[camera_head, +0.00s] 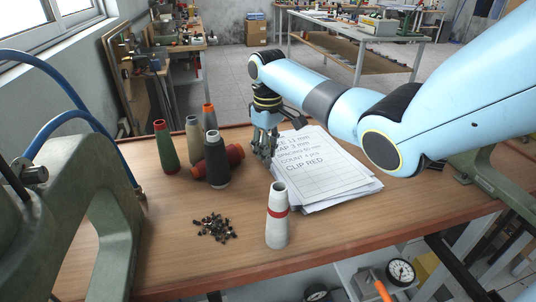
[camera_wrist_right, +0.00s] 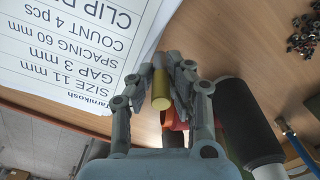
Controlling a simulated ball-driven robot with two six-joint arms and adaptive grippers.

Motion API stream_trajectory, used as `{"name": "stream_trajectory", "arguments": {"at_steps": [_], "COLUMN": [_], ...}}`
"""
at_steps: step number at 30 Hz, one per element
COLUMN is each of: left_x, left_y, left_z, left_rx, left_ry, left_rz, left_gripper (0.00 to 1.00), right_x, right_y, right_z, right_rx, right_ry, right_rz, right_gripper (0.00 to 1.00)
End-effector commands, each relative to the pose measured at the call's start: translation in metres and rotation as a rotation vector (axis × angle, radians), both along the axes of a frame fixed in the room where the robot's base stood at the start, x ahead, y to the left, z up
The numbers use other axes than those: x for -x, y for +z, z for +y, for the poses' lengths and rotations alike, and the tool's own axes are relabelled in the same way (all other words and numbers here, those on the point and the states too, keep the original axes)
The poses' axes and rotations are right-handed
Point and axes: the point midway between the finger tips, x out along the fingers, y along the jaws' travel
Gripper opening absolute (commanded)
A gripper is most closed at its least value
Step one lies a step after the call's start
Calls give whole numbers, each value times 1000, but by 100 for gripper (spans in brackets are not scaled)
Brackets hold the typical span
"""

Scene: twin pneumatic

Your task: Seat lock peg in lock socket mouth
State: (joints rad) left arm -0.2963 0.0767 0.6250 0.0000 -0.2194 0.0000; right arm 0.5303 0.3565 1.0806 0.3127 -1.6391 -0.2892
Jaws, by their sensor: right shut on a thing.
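My right gripper (camera_head: 265,152) points down over the table, at the left edge of the paper stack and just right of the thread cones. In the right wrist view its fingers (camera_wrist_right: 162,88) are closed around a short brass-coloured cylinder (camera_wrist_right: 160,103), which looks like the lock peg. The cylinder sticks out between the fingertips; its other end is hidden by the fingers. In the head view it is too small to make out. I cannot pick out the lock socket mouth in either view. My left gripper is in neither view.
A paper stack (camera_head: 325,178) lies right of the gripper. A white cone (camera_head: 277,217) and small dark parts (camera_head: 214,228) are in front.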

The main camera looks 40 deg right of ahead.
Motion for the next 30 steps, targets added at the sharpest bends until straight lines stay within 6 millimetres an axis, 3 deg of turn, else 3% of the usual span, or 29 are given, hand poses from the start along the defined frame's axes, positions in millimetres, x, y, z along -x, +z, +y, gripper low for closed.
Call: {"name": "stream_trajectory", "arguments": {"at_steps": [3,15,16,20,30], "left_x": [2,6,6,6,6], "left_y": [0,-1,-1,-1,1], "left_z": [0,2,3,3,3], "left_rx": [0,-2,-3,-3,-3], "left_ry": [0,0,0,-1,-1], "left_rz": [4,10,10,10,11], "left_gripper": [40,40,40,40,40], "right_x": [0,0,0,0,0], "right_y": [-13,-19,-18,-18,-14], "right_z": [0,0,0,0,-1], "right_rx": [-1,0,0,0,1], "right_ry": [-1,-1,-1,-1,-1], "right_rz": [0,-1,-1,-1,-2], "right_gripper": [0,0,18,35,38]}}
